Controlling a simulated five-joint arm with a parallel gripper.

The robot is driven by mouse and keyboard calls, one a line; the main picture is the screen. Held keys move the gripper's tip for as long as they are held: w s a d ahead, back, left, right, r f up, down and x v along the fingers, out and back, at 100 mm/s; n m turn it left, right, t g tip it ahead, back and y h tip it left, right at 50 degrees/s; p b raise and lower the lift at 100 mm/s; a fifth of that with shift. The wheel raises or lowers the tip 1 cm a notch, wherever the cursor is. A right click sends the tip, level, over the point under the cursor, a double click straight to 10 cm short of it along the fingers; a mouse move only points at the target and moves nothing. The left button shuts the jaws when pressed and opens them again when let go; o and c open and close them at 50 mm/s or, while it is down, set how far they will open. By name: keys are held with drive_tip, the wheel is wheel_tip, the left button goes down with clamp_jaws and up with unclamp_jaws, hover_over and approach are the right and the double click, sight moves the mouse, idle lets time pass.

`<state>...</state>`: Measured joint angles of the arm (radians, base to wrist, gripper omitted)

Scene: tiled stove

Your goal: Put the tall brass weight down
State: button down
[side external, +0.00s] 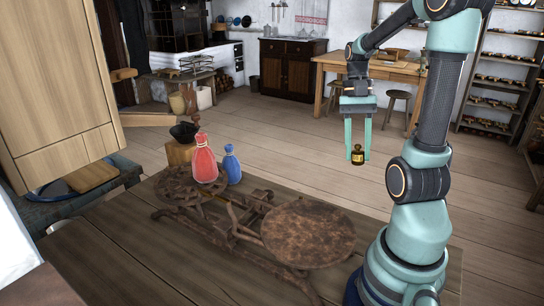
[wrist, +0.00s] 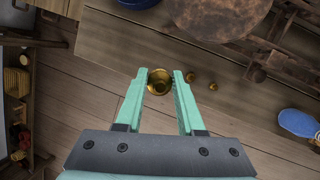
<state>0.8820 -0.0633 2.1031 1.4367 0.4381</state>
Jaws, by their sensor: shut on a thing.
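The tall brass weight (side external: 358,155) is a small dark-gold piece with a dark label and a knob on top. It hangs upright between the fingertips of my gripper (side external: 359,152), in the air beyond the far side of the scale's right pan. The wrist view shows the weight (wrist: 160,80) from above, with a finger against each side. My gripper (wrist: 160,84) is shut on it. The scale's right pan (side external: 308,232) is rusty, round and empty.
The scale stands on a dark wooden table (side external: 150,250). Two smaller brass pieces (wrist: 190,76) show right of the weight in the wrist view. A wooden cabinet (side external: 60,85) stands at the left. Open floor (side external: 290,130) lies behind the table.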

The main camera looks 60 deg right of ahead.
drive_tip(key=w+a+r+n+h, duration=0.1)
drive_tip(key=w+a+r+n, duration=0.3)
drive_tip(key=a+r+n, duration=0.35)
wheel_tip(320, 180, up, 4)
drive_tip(key=n+h, duration=0.1)
drive_tip(key=n, duration=0.4)
hover_over(321, 222)
drive_tip(key=w, duration=0.1)
drive_tip(key=shift+m+g, duration=0.25)
drive_tip(key=shift+g, duration=0.15)
drive_tip(key=f, duration=1.9)
drive_tip(key=shift+w+d+f, duration=0.15)
drive_tip(key=shift+d+f, duration=0.1)
drive_tip(key=c, duration=0.5)
unclamp_jaws()
drive_tip(key=shift+f, duration=0.1)
